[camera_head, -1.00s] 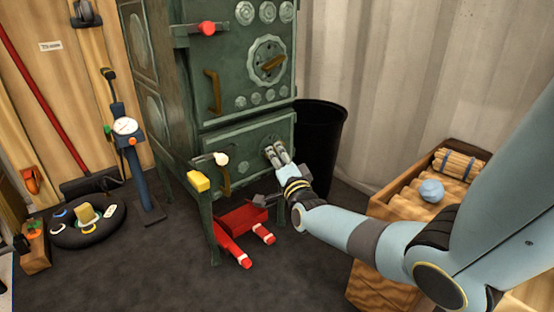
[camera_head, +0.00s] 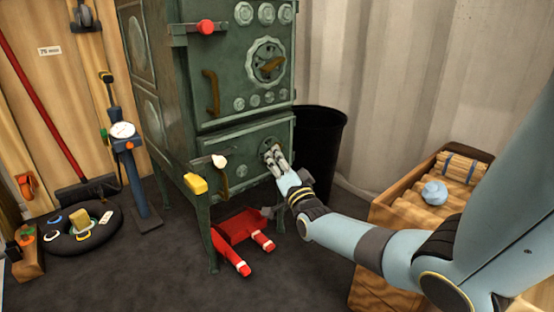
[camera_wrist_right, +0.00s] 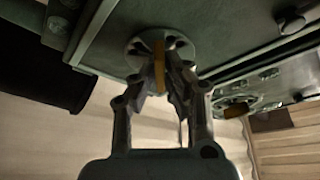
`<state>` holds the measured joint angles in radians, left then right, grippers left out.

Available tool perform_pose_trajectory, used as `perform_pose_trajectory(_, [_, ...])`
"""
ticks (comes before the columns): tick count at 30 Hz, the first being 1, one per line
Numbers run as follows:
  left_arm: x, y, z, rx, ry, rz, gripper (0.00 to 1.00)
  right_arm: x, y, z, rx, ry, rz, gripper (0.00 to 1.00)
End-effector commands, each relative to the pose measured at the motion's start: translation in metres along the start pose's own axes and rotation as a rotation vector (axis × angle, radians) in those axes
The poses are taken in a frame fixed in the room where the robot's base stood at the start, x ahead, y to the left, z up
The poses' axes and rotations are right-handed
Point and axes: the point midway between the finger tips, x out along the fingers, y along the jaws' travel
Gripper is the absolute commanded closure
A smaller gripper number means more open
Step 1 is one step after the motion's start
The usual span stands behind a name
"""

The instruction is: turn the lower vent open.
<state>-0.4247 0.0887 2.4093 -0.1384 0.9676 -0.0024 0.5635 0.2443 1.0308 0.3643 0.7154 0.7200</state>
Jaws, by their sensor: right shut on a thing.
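The lower vent (camera_head: 267,143) is a round grey disc on the lower door of the green stove (camera_head: 245,137). In the right wrist view the disc (camera_wrist_right: 138,46) has dark holes and a brass bar (camera_wrist_right: 159,66) across its middle. My right gripper (camera_head: 274,155) is at the vent, its fingers shut on the bar, one on each side. In the right wrist view my right gripper (camera_wrist_right: 160,85) hides part of the disc. My left gripper is not in view.
A black bin (camera_head: 320,150) stands right of the stove. A wooden crate (camera_head: 375,290) is at the right. A red object (camera_head: 235,228) lies under the stove.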

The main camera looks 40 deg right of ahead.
Motion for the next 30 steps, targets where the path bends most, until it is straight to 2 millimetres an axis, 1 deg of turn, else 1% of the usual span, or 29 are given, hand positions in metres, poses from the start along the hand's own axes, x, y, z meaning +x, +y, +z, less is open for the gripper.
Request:
perform_pose_trajectory(5, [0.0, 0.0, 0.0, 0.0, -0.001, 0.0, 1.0, -0.002, 0.002, 0.002, -0.003, -0.005, 0.004, 1.0])
perform_pose_trajectory(6, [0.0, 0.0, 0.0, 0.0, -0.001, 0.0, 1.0, -0.002, 0.002, 0.002, -0.003, -0.005, 0.004, 0.86])
perform_pose_trajectory(10, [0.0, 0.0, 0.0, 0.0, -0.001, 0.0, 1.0, -0.002, 0.001, 0.002, -0.002, -0.004, 0.003, 0.69])
perform_pose_trajectory(11, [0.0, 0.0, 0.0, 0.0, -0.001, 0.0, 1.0, -0.001, 0.001, 0.001, -0.002, -0.003, 0.003, 0.67])
perform_pose_trajectory(17, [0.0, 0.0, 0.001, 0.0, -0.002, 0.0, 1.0, -0.001, 0.001, 0.001, -0.001, -0.002, 0.001, 0.67])
perform_pose_trajectory(20, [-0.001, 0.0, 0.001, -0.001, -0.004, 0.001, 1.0, -0.004, 0.001, 0.001, -0.001, -0.003, 0.002, 0.67])
perform_pose_trajectory(23, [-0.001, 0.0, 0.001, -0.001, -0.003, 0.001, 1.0, -0.016, 0.001, 0.001, -0.001, -0.004, 0.002, 0.67])
perform_pose_trajectory(26, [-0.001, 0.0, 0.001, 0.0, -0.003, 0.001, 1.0, -0.036, 0.001, 0.002, 0.0, -0.004, 0.003, 0.67])
perform_pose_trajectory(30, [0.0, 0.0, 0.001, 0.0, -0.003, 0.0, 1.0, -0.069, 0.001, 0.002, -0.001, -0.005, 0.004, 0.67])
